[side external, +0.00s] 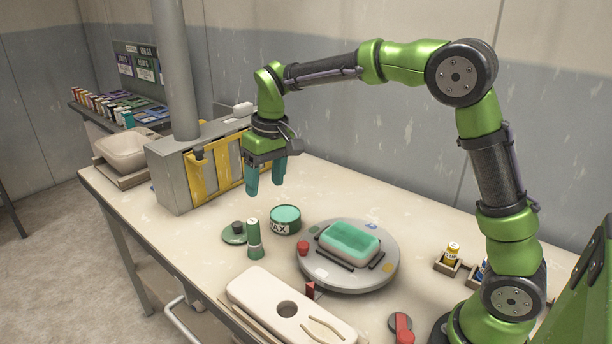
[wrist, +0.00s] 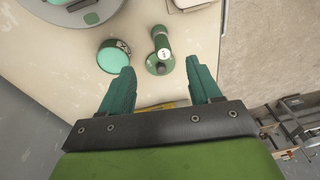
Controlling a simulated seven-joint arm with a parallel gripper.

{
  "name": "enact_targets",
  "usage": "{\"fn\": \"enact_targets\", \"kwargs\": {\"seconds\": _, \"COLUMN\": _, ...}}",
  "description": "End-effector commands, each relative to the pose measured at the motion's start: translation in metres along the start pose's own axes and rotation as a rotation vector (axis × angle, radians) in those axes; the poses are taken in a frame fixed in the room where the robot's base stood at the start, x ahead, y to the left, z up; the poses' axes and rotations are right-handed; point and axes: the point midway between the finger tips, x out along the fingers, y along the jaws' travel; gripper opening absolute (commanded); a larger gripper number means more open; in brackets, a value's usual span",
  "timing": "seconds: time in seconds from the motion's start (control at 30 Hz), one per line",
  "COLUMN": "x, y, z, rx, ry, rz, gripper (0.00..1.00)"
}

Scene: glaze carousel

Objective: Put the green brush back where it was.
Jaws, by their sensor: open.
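A slim green cylinder with a pale band (side external: 254,240) stands upright on the table. It is the likeliest green brush, but I see no bristles. It also shows from above in the wrist view (wrist: 159,36). Beside it is a round green disc with a dark knob (side external: 235,236); in the wrist view the disc (wrist: 153,68) lies close to the cylinder. My gripper (side external: 265,188) is open and empty, pointing down above the table, behind these things.
A green WAX tin (side external: 286,220) stands right of the cylinder. A round grey turntable (side external: 380,270) bears a green-topped block (side external: 349,242) and a red piece. A cream board with a dark hole (side external: 257,290) lies in front. A grey yellow-framed box (side external: 170,185) stands behind left.

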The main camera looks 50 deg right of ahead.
Motion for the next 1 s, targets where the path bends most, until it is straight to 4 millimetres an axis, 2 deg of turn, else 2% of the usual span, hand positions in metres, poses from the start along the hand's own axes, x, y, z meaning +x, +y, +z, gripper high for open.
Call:
{"fn": "enact_targets", "kwargs": {"seconds": 0.03, "x": -0.022, "y": 0.002, "z": 0.018, "rx": 0.022, "ry": 0.044, "rz": -0.022, "gripper": 0.63}}
{"fn": "enact_targets", "kwargs": {"seconds": 0.2, "x": -0.066, "y": 0.008, "z": 0.079, "rx": 0.094, "ry": 0.175, "rz": -0.088, "gripper": 0.63}}
{"fn": "enact_targets", "kwargs": {"seconds": 0.33, "x": -0.082, "y": 0.013, "z": 0.13, "rx": 0.152, "ry": 0.275, "rz": -0.136, "gripper": 0.63}}
{"fn": "enact_targets", "kwargs": {"seconds": 0.5, "x": -0.081, "y": 0.018, "z": 0.187, "rx": 0.22, "ry": 0.389, "rz": -0.186, "gripper": 0.63}}
{"fn": "enact_targets", "kwargs": {"seconds": 0.6, "x": -0.075, "y": 0.019, "z": 0.208, "rx": 0.249, "ry": 0.434, "rz": -0.206, "gripper": 0.63}}
{"fn": "enact_targets", "kwargs": {"seconds": 0.7, "x": -0.07, "y": 0.021, "z": 0.22, "rx": 0.267, "ry": 0.462, "rz": -0.218, "gripper": 0.63}}
{"fn": "enact_targets", "kwargs": {"seconds": 1.0, "x": -0.067, "y": 0.021, "z": 0.225, "rx": 0.276, "ry": 0.472, "rz": -0.223, "gripper": 0.63}}
